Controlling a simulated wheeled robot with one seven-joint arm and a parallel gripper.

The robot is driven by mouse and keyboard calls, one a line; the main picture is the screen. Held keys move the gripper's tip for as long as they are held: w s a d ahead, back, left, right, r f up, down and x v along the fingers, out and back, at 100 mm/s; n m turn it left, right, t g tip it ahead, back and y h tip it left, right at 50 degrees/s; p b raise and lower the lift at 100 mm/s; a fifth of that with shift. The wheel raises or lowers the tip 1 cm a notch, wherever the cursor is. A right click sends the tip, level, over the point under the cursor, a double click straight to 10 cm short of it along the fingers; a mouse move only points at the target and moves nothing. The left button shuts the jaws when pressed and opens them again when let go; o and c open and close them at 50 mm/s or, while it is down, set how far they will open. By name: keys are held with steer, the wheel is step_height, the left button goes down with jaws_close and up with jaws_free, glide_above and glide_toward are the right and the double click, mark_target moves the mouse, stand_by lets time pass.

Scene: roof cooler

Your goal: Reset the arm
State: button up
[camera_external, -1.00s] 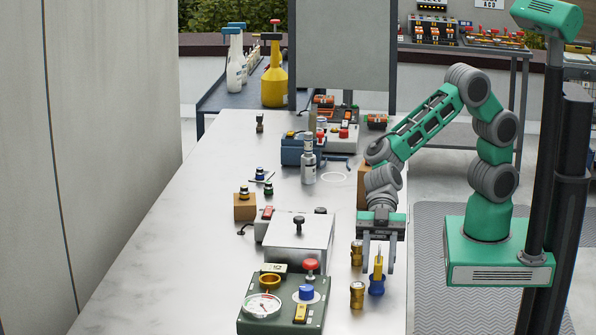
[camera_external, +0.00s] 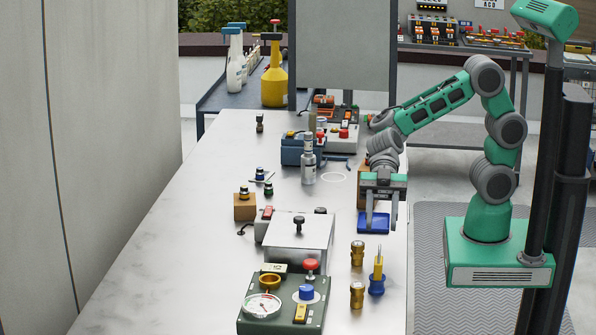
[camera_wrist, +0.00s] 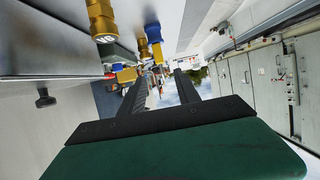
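My gripper (camera_external: 381,226) hangs from the green and grey arm at the right side of the long metal table. Its two fingers are apart with nothing between them, and the camera_wrist view also shows the fingers spread (camera_wrist: 161,84). In the external view the fingers overlap a blue tray (camera_external: 373,229); I cannot tell the height between them. A blue and yellow tool (camera_external: 377,279) stands upright on the table in front of the gripper, clear of it.
Two brass fittings (camera_external: 357,253) stand beside the tool. A green gauge box (camera_external: 283,302) and a grey metal box (camera_external: 298,243) lie left of them. A silver bottle (camera_external: 308,162) stands farther back. The table's left part (camera_external: 170,245) is clear.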

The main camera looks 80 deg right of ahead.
steer(key=w+d+r+m+t+h+p, duration=0.3)
steer(key=w+d+r+m+p, duration=0.1)
steer(key=d+r+p, duration=0.4)
steer(key=s+d+r+m+h+p, duration=0.1)
steer(key=d+r+m+h+p, duration=0.2)
steer(key=d, duration=0.6)
steer(key=s+d+r+m+t+h+p, duration=0.1)
steer(key=d+r+m+h+p, duration=0.2)
steer(key=d+r+m+p, duration=0.2)
steer(key=s+d+r+m+t+h+p, duration=0.1)
steer(key=d+r+m+h+p, duration=0.3)
steer(key=d+p, duration=0.4)
steer(key=s+d+m, duration=0.1)
steer(key=d, duration=0.4)
